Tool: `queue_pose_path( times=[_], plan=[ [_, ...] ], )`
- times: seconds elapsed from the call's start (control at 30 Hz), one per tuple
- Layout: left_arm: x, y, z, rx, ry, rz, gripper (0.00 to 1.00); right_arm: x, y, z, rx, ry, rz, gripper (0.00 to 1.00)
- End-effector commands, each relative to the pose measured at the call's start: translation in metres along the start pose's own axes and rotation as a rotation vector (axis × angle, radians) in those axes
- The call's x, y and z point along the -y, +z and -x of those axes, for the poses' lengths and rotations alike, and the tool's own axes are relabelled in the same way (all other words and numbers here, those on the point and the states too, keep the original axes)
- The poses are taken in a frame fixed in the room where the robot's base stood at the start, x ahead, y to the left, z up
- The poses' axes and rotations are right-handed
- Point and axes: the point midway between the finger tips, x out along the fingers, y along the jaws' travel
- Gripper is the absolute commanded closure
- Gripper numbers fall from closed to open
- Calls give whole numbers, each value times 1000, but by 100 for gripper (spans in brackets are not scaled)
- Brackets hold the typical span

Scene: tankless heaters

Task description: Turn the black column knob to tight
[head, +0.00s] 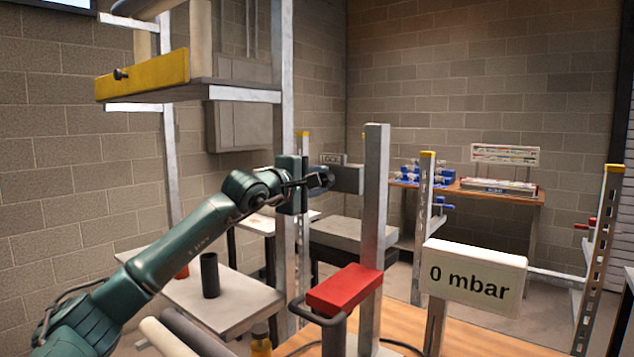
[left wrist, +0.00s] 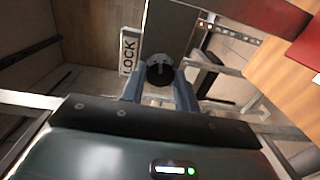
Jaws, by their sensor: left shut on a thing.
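The black knob (left wrist: 160,70) sits between the two fingers of my left gripper (left wrist: 160,90) in the left wrist view, and the gripper is shut on it. A pale mark shows on the knob's face. In the head view my left gripper (head: 316,180) reaches in from the left to the knob, which sits at the grey block (head: 347,178) on the upright metal column (head: 374,220). The fingers largely hide the knob there. A small LOCK sign (head: 333,158) stands just above the block; it also shows in the left wrist view (left wrist: 130,52). My right gripper is out of view.
A sign reading "0 mbar" (head: 474,280) stands at the front right. A red block (head: 345,288) with a dark handle is by the column's lower part. A yellow-fronted shelf (head: 145,77) hangs at the upper left. A bench (head: 460,192) with blue parts is at the back.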

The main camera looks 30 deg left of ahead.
Motion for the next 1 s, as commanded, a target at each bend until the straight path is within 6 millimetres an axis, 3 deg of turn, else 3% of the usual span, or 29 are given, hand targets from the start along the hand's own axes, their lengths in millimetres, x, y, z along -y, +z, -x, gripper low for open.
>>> queue_pose_path(
  times=[0.5, 1.0],
  plan=[
    [0, 1, 0, -19, -7, -439, 92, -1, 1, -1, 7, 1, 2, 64],
    [1, 1, 0, -26, -10, -610, 92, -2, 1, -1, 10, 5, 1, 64]
  ],
)
